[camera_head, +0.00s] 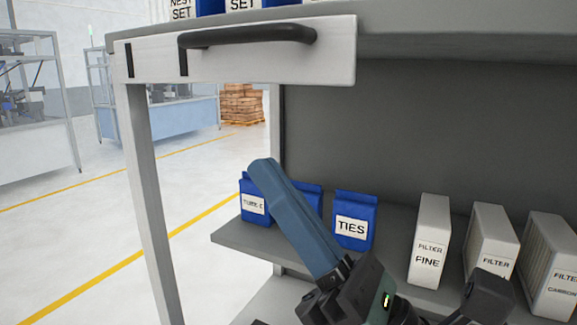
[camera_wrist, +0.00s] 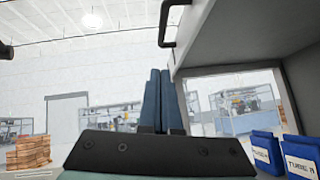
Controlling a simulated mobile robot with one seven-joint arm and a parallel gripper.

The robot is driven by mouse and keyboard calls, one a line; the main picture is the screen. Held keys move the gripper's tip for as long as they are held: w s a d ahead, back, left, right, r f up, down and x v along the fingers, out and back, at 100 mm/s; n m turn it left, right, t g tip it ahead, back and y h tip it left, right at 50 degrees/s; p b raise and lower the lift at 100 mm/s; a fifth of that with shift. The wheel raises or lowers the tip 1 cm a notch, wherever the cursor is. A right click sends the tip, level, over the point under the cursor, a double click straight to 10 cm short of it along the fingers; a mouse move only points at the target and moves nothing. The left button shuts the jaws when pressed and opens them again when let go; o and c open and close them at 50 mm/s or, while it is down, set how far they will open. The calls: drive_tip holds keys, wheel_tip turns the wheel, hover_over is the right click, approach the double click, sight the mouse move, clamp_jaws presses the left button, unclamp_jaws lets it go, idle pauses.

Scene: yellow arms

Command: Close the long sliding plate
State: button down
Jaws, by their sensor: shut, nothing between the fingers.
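The long sliding plate (camera_head: 270,66) is a white panel at the upper left of the head view, along the front of the shelf's upper board. It carries a dark bar handle (camera_head: 247,36) and two short black stripes at its left part. The handle also shows at the top of the wrist view (camera_wrist: 168,28). My gripper (camera_head: 263,165) is below the plate and apart from it, its blue fingers pointing up and left. The fingers also show in the wrist view (camera_wrist: 160,74), side by side, shut and empty. How far the plate stands open is hard to tell.
The lower shelf (camera_head: 240,240) holds blue packs, one labelled TIES (camera_head: 352,222), and white filter boxes (camera_head: 429,240) at the right. A grey post (camera_head: 148,190) stands left of my gripper. Open floor lies beyond it, with a brick-coloured stack (camera_head: 242,104) far back.

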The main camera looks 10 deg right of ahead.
sight(240, 78)
drive_tip(key=shift+w+a+r+p, duration=0.45)
drive_tip(key=shift+w+r+p, duration=0.25)
drive_tip(key=shift+r+p, duration=0.5)
drive_tip(key=shift+w+a+r+p, duration=0.4)
drive_tip(key=shift+w+r+p, duration=0.35)
drive_tip(key=shift+r, duration=0.9)
drive_tip(key=shift+w+a+r+p, duration=0.45)
drive_tip(key=shift+w+r+p, duration=0.25)
drive_tip(key=shift+r+p, duration=0.5)
drive_tip(key=shift+r, duration=0.15)
